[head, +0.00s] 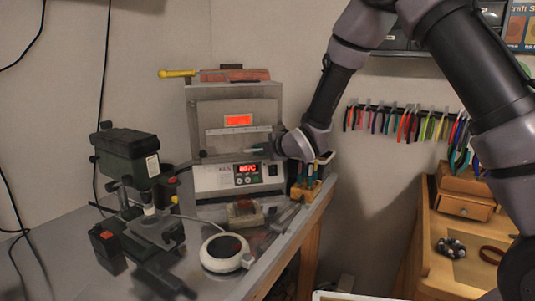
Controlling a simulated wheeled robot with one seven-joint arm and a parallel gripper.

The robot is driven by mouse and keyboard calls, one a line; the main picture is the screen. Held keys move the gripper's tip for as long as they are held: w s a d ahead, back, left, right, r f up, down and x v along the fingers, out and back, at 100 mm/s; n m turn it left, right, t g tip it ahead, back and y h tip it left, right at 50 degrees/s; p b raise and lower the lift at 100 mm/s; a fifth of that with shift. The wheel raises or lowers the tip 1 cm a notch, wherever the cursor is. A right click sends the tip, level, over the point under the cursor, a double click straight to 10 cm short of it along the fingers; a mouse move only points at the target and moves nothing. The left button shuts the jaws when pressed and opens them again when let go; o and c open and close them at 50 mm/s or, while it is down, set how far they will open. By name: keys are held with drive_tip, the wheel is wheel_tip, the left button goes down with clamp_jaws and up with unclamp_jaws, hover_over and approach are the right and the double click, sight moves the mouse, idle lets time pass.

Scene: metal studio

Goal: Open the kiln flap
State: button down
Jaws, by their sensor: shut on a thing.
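The kiln (238,178) stands on the grey bench against the back wall, a grey box with a red temperature display reading on its front panel. The kiln flap (212,115) is the upright front panel with a small orange glowing window and a pale horizontal bar below it. How far the flap stands open is hard to tell. My gripper (265,148) reaches in from the right at the kiln's front, just below the right end of the bar. It is shut on the flap; the exact contact is small and partly hidden by the wrist.
A yellow-handled tool (178,73) and a reddish block (235,75) lie on top of the kiln. A dark green drill press (130,165) stands left, a round white hotplate (226,254) in front. A small tool holder (306,190) stands right of the kiln, under my wrist.

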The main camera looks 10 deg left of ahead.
drive_tip(key=r+g+h, duration=0.1)
drive_tip(key=r+m+g+h, duration=0.1)
drive_tip(key=g, duration=0.1)
drive_tip(key=r+g+h, duration=0.1)
drive_tip(key=shift+s+d+r, duration=0.3)
drive_tip(key=shift+s+r, duration=0.1)
drive_tip(key=shift+r+g, duration=0.1)
drive_tip(key=shift+g, duration=0.2)
idle(0.6)
drive_tip(key=c, duration=0.9)
unclamp_jaws()
drive_tip(key=shift+s, duration=0.1)
drive_tip(key=shift+c, duration=0.2)
drive_tip(key=v, duration=1)
drive_tip(key=shift+s+d+r, duration=0.15)
drive_tip(key=shift+d+r, duration=0.05)
drive_tip(key=shift+r, duration=0.05)
